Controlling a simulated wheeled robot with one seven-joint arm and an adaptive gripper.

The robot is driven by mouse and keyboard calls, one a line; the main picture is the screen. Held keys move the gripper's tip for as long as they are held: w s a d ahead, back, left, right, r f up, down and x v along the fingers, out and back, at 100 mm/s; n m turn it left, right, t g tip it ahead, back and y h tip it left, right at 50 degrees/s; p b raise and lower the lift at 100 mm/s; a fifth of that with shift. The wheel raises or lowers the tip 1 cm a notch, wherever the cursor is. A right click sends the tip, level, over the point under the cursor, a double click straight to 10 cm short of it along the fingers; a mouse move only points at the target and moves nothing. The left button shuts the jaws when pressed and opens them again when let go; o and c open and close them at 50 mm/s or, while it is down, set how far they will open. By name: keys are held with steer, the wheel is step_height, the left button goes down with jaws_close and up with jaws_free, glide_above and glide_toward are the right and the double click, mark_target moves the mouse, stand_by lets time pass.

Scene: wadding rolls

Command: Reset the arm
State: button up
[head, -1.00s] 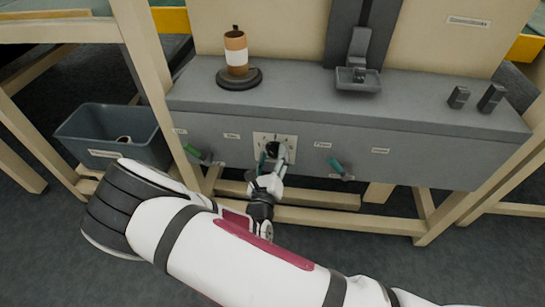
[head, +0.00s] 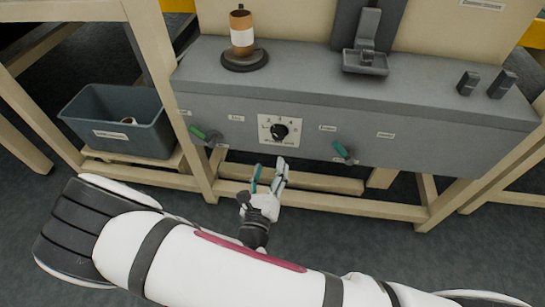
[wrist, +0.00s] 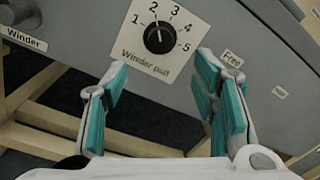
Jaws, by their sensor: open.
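My gripper (head: 267,177) is open and empty in the head view, a little below and in front of the grey machine's front panel. Its green-padded fingers also show in the wrist view (wrist: 160,100), spread apart with nothing between them. A black dial (head: 280,131) on a white numbered plate sits on the front panel, above my fingertips and apart from them. In the wrist view the dial (wrist: 159,38) lies beyond the fingers, with numbers up to 5 and a partly legible label starting "Winder". My white arm (head: 210,260) crosses the bottom of the head view.
Green-handled levers stand out left (head: 205,136) and right (head: 344,152) of the dial. A grey bin (head: 115,140) with a roll inside stands at the left. A brown roll (head: 241,30) stands on the machine top (head: 300,65). Wooden frame rails (head: 320,205) run below the panel.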

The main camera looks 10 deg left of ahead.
steer(key=shift+s, duration=0.55)
